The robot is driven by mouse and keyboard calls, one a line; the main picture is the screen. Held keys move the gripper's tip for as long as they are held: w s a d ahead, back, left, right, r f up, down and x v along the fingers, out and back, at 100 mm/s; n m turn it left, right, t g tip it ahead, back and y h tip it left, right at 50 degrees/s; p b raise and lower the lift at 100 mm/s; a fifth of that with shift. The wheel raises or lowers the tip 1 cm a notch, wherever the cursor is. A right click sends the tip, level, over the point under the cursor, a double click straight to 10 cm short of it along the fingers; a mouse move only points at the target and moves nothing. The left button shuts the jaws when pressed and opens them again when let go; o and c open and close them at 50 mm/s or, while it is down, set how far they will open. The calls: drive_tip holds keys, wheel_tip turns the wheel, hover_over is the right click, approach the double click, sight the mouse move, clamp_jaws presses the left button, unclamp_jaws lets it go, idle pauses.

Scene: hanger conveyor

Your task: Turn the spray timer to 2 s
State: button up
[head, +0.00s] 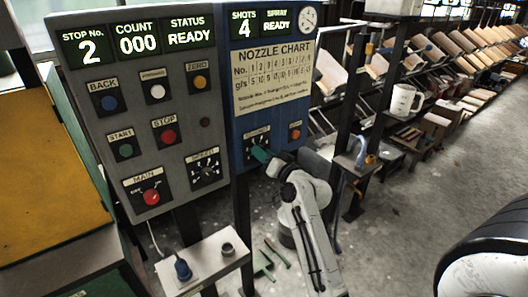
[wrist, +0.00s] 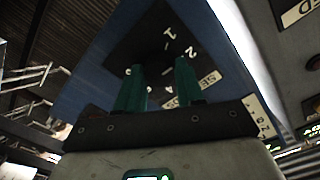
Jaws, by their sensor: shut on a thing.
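The spray timer (head: 255,134) is a dark dial plate low on the blue panel, under the nozzle chart (head: 272,78). My gripper (head: 260,154) covers much of it in the head view. In the wrist view the black dial plate (wrist: 150,42) shows the numerals 1 and 2 near its upper right. My teal fingers (wrist: 157,86) are shut on the dark knob at its middle. The knob is mostly in shadow between them, and I cannot tell where its pointer stands. The blue panel's display (head: 260,25) reads shots 4 and spray ready.
An orange button (head: 295,131) sits just right of the timer. The grey panel (head: 120,125) on the left carries several buttons, a dial and a red main switch. A white shelf (head: 205,262) juts out below. A white jug (head: 404,101) stands farther right. Open floor lies right.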

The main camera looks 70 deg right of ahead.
drive_tip(key=shift+m+p, duration=0.5)
drive_tip(key=shift+m, duration=0.8)
drive_tip(key=o, duration=1)
drive_tip(key=shift+o, duration=0.2)
drive_tip(key=b+v, duration=0.2)
drive_tip(key=v, duration=0.9)
drive_tip(key=shift+b, duration=0.3)
drive_tip(key=shift+d, duration=0.1)
